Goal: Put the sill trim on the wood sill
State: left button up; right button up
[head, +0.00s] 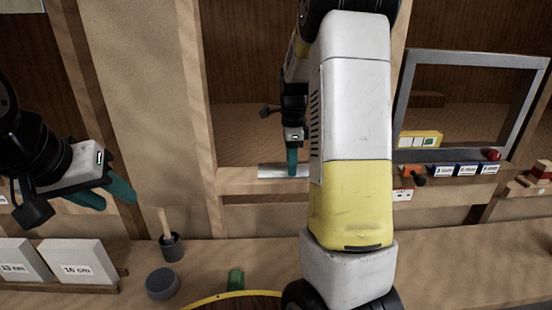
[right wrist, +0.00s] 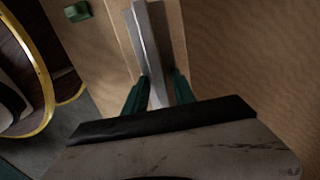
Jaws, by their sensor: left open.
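The sill trim (head: 270,171) is a silvery metal strip at the wood sill (head: 242,186) of the middle opening in the head view. It lies lengthwise along the sill, on it or just above; I cannot tell which. My right gripper (head: 292,163) points down at the trim, and my own arm hides the trim's right part. In the right wrist view the trim (right wrist: 147,40) runs between the fingers of my right gripper (right wrist: 160,80). The fingers are close to both its sides; contact is unclear. My left gripper (head: 112,195) is open and empty at the left.
A dark cup (head: 172,248) with a wooden handle in it, a dark round puck (head: 162,284) and labelled blocks (head: 78,262) stand on the front counter.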

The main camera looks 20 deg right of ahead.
jog(key=shift+r, duration=0.1)
notch_tip(320, 180, up, 11)
jog(key=s+a+n+t, duration=0.2)
jog(key=s+a+n, duration=0.2)
jog(key=s+n, duration=0.3)
jog(key=s+a+r+n+t+y, duration=0.1)
jog(key=s+a+n+t, duration=0.1)
jog(key=s+a+n, duration=0.2)
jog(key=s+a+r+n+t+y, duration=0.1)
jog(key=s+a+n, duration=0.3)
jog(key=s+n, duration=0.6)
jog(key=shift+s+a+r+t, duration=0.15)
jog(key=shift+s+t, duration=0.4)
jog(key=shift+t, duration=0.05)
